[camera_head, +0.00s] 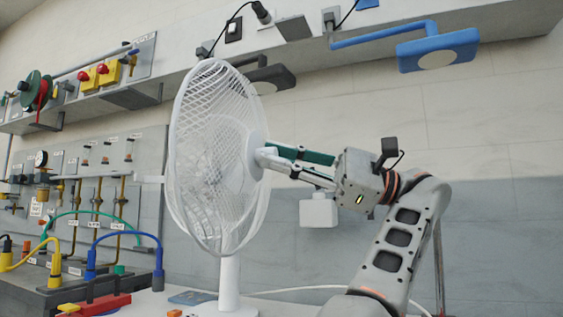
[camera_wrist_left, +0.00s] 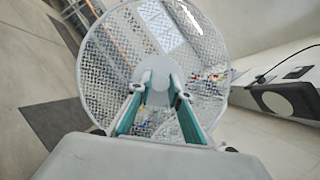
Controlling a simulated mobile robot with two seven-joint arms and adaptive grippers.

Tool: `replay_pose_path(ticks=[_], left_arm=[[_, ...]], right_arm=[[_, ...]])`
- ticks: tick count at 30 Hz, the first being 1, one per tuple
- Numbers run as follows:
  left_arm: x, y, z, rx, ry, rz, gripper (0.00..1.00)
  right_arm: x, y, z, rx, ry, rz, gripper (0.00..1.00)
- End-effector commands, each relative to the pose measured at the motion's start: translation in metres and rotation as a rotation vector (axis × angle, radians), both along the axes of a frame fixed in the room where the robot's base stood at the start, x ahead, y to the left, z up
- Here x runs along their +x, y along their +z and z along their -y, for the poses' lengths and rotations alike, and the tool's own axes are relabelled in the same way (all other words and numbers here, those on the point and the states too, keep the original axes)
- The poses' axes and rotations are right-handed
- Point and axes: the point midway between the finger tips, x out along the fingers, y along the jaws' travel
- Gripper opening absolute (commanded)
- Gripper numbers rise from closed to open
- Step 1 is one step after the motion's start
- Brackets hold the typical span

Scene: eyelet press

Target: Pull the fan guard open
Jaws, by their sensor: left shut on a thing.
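The white fan guard (camera_head: 210,110) is a round mesh cage on an upright stand (camera_head: 229,285) in the head view. Its mesh disc also fills the middle of the left wrist view (camera_wrist_left: 110,70). My left gripper (camera_head: 268,158) reaches in from the right and is shut on the white hub (camera_wrist_left: 157,68) at the centre of the disc. Its green-backed fingers sit on either side of the hub in the left wrist view. The fingertips partly cover the hub. I cannot tell whether the guard has parted from the rest of the fan. My right gripper is not in view.
A shelf above carries a blue lamp-like fixture (camera_head: 438,50) and a dark one (camera_head: 271,76). A panel with gauges and pipes (camera_head: 95,165) stands behind at left. A bench with coloured cables (camera_head: 100,270) lies at lower left. A white box (camera_head: 318,210) shows below the gripper.

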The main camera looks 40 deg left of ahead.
Motion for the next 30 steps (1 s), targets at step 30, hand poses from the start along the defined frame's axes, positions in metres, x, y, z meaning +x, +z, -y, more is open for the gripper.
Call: replay_pose_path(ticks=[30], left_arm=[[-0.0019, 0.0014, 0.0006, 0.006, 0.02, -0.019, 0.36]], right_arm=[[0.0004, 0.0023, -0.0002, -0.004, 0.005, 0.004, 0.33]])
